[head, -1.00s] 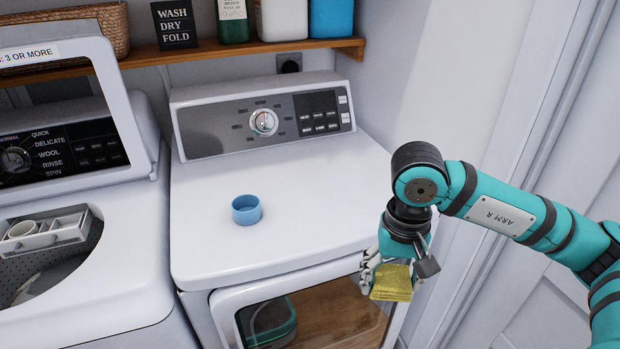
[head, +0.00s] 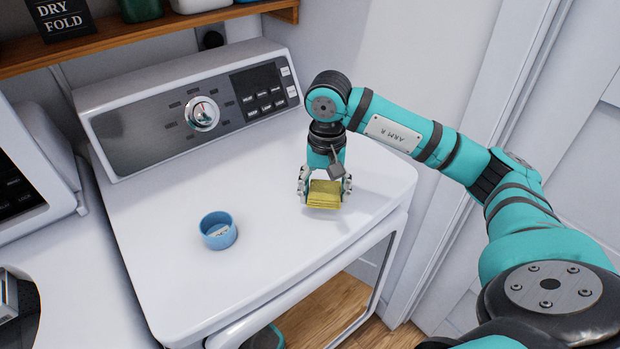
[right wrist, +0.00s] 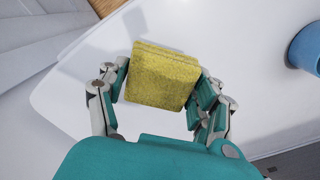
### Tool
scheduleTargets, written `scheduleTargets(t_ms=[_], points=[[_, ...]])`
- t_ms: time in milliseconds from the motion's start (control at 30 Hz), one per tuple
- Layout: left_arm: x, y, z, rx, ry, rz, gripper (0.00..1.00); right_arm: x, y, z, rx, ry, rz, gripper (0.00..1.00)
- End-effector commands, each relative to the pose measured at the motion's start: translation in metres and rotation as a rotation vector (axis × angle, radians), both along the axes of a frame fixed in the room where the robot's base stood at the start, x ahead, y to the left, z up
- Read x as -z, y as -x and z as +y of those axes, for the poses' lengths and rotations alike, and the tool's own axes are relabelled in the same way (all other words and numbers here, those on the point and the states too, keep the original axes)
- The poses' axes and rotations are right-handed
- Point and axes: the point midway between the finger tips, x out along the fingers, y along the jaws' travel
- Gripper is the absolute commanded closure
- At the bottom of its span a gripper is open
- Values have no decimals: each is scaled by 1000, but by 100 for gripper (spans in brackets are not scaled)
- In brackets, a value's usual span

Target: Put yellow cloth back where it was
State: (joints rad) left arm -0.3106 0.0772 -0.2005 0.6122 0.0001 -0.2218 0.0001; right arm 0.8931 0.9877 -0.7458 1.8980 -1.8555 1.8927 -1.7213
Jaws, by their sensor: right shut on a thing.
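The yellow cloth (head: 323,194) is a small folded square stack. My right gripper (head: 325,186) is shut on it, over the right part of the white dryer top (head: 270,220). In the right wrist view the cloth (right wrist: 162,77) sits between the two fingers of the right gripper (right wrist: 160,95). The cloth is close to the dryer top; I cannot tell whether it touches it. My left gripper is not in view.
A blue cup (head: 218,231) with something small and pale inside stands on the dryer top, left of the cloth. The control panel (head: 190,110) rises at the back. The washer (head: 75,270) stands at the left. The dryer top around the cloth is clear.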

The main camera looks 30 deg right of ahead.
Motion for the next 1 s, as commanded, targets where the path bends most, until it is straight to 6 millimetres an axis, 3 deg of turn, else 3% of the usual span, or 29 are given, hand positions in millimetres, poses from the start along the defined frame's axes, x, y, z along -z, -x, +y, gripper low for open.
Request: scheduleTargets(t_ms=[100,300,700,1000], points=[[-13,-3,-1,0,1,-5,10,-1,-31,-3,3,-4,0,64],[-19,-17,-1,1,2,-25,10,4,-58,-8,-1,-1,1,64],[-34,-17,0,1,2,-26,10,40,-62,-9,-2,-1,1,64],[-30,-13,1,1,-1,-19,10,44,-62,-9,-2,1,-1,64]])
